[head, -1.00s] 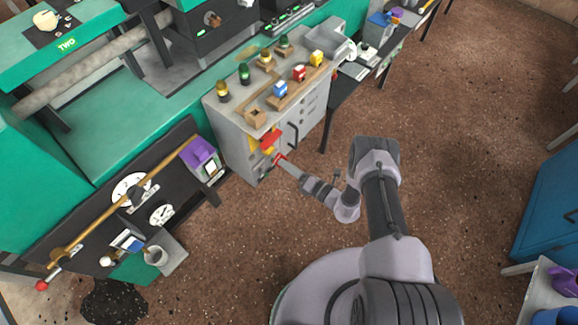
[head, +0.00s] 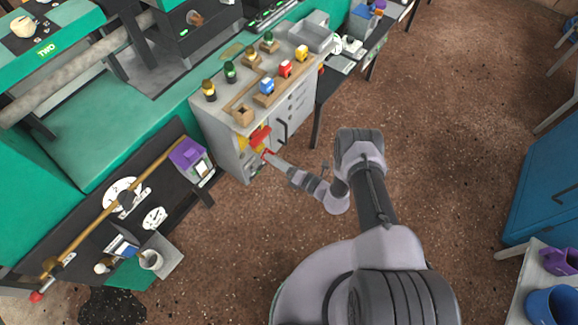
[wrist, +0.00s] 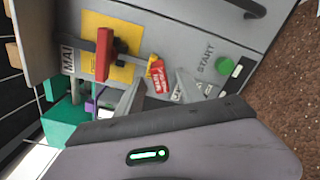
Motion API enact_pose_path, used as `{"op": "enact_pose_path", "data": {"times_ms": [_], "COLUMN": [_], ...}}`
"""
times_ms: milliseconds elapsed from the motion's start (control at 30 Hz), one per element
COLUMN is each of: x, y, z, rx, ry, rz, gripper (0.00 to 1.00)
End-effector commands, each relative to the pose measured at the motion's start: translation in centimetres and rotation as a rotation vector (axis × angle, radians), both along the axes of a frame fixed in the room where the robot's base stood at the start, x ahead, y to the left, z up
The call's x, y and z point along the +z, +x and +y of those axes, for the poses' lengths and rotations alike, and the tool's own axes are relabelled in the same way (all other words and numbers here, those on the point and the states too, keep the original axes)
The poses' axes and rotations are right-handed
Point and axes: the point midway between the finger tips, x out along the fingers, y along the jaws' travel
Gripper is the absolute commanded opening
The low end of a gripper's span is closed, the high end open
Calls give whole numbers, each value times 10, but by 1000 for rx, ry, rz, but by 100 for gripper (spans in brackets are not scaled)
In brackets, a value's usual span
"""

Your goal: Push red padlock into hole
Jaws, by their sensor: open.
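A small red padlock-like piece (wrist: 159,78) with white lettering and a yellow part on top shows in the wrist view, in front of the grey cabinet face. My gripper (wrist: 158,92) is open, with one grey finger on each side of it. Whether the fingers touch it I cannot tell. A red lever (wrist: 105,54) stands on a yellow plate (wrist: 125,72) up and left of the piece. In the head view the lever (head: 260,136) is just above my gripper (head: 267,155), where red shows at the tips. No hole is clearly visible; the fingers may hide it.
A green START button (wrist: 224,64) and a dark handle (wrist: 250,8) are on the cabinet face. Several coloured plugs stand on the cabinet top (head: 222,108). A dark panel with a purple box (head: 187,153) is left. The floor (head: 430,110) to the right is open.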

Motion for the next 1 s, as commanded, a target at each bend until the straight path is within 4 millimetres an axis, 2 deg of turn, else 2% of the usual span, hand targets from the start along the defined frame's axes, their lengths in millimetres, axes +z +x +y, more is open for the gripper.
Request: {"op": "enact_pose_path", "data": {"times_ms": [167,400,600,767,1000], "x": [2,4,3,1,0], "y": [-11,-59,-93,-105,-107], "z": [-16,-79,-121,-136,-137], "rx": [-4,-9,-6,-2,0], "ry": [0,2,0,1,0], "rz": [4,3,0,-1,0], "gripper": [45,45,45,45,45]}}
